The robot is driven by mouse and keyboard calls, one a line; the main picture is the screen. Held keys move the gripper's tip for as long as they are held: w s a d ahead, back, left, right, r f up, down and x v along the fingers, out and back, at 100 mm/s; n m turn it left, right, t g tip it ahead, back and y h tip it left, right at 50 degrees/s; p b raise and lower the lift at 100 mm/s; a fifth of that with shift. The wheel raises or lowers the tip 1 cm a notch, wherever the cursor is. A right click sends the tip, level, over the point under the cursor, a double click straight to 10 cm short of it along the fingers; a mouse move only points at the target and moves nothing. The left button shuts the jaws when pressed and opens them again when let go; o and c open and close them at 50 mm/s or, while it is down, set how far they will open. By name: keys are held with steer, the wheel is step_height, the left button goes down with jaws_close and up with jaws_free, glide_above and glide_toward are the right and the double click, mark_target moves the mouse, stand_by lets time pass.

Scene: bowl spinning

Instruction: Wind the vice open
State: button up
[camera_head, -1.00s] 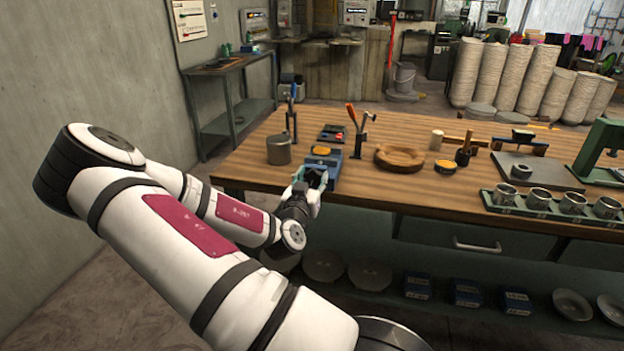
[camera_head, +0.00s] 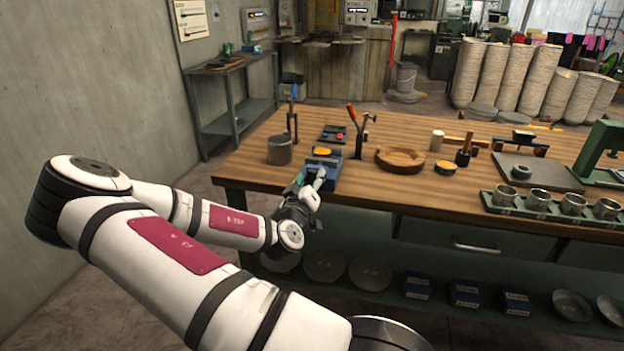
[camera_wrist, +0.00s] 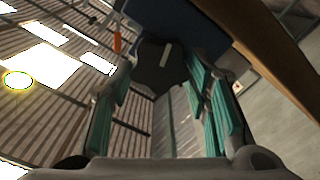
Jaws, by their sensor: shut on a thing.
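The blue vice (camera_head: 331,168) stands at the front edge of the wooden bench, with an orange-yellow round piece (camera_head: 321,151) at its top. My gripper (camera_head: 309,183) is at the vice's near side, just off the bench edge. In the wrist view the teal finger pads (camera_wrist: 160,110) stand apart on either side of a dark piece (camera_wrist: 160,68) below the vice's blue body (camera_wrist: 178,25). My gripper is shut on the vice's handle, which the fingers mostly hide in the head view. The gap between the vice jaws is too small to make out.
On the bench (camera_head: 300,125), a grey cup (camera_head: 279,151) stands left of the vice and a wooden ring (camera_head: 400,159) lies to its right. An orange-handled clamp (camera_head: 358,130) stands behind. Discs (camera_head: 324,265) lie on the lower shelf.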

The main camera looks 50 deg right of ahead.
steer(key=n, duration=0.4)
steer(key=shift+w+f+n, duration=0.1)
steer(key=shift+f+n, duration=0.05)
steer(key=shift+n, duration=0.25)
steer(key=n, duration=0.3)
steer(key=shift+f+n, duration=0.15)
steer(key=shift+n, duration=0.15)
steer(key=n, duration=0.4)
steer(key=shift+f, duration=0.1)
steer(key=n, duration=0.5)
steer(key=shift+f+p, duration=0.1)
steer(key=shift+p, duration=0.25)
steer(key=n+p, duration=0.1)
steer(key=n, duration=0.2)
steer(key=shift+f+n, duration=0.1)
steer(key=shift+n, duration=0.2)
steer(key=n, duration=0.1)
steer(key=n+p, duration=0.1)
steer(key=n, duration=0.2)
steer(key=shift+s+n, duration=0.25)
steer(key=shift+n, duration=0.05)
steer(key=shift+s+d+f+n+b, duration=0.1)
steer(key=shift+n+b, duration=0.2)
steer(key=shift+n, duration=1.4)
steer(key=shift+s+d+n+b, duration=0.1)
steer(key=shift+n+b, duration=0.15)
steer(key=shift+n, duration=1.45)
